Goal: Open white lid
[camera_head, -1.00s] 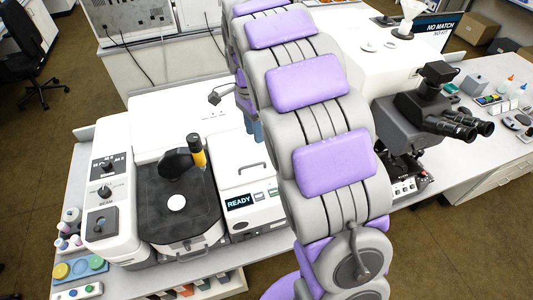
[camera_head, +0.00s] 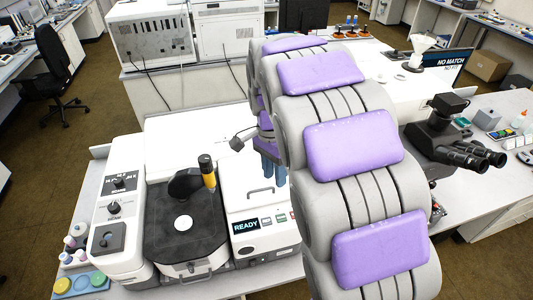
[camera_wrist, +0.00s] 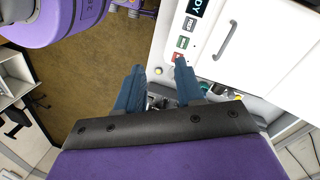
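The white lid (camera_head: 240,188) is on top of the white instrument with the READY display, and it looks shut. Its grey bar handle (camera_head: 262,190) lies across it. In the wrist view the lid (camera_wrist: 270,40) is at the upper right with its handle (camera_wrist: 228,40) running lengthwise. My gripper (camera_head: 272,168) has blue fingers and hangs over the back part of the lid, partly hidden by my arm. In the wrist view my gripper (camera_wrist: 159,78) has its fingers spread apart with nothing between them. The handle is to the right of both fingers, not touched.
A black stage with a yellow-banded objective (camera_head: 207,172) stands left of the lid. The READY display (camera_head: 246,225) and small buttons are on the instrument's front. A binocular microscope (camera_head: 450,140) is to the right, behind my arm. Colored jars sit at the far left.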

